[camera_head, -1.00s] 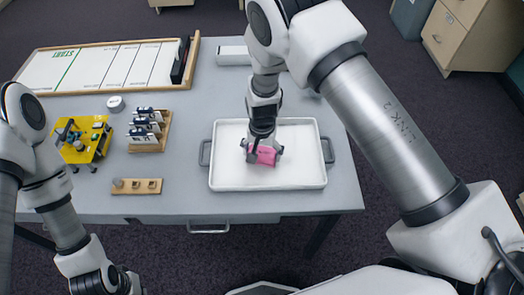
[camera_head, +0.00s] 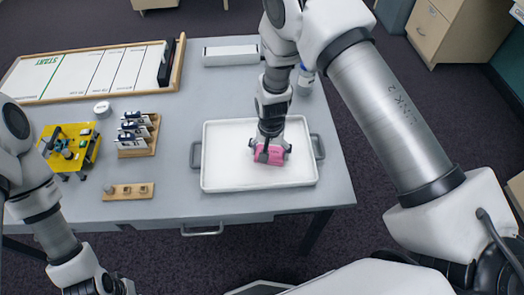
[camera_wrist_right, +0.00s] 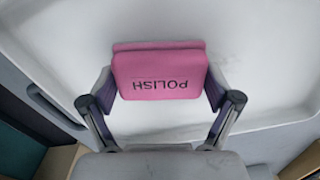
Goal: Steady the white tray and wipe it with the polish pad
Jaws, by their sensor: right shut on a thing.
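The white tray (camera_head: 225,170) lies on the grey table, with a dark handle at each short end. The pink polish pad (camera_head: 276,160) is over the tray's floor, right of its middle; the right wrist view shows it with "POLISH" printed on it (camera_wrist_right: 158,75). My right gripper (camera_head: 268,153) is shut on the pad, with a finger at each end of it (camera_wrist_right: 160,98). The pad appears to be at the tray surface, but I cannot tell if it touches. My left arm is at the lower left, off the tray; its gripper (camera_head: 115,285) barely shows at the bottom edge.
Left of the tray are a wooden rack (camera_head: 137,150), a small wooden block strip (camera_head: 128,191) and a yellow board (camera_head: 70,150). A framed START board (camera_head: 85,72), a white box (camera_head: 230,55) and a bottle (camera_head: 305,82) stand farther back.

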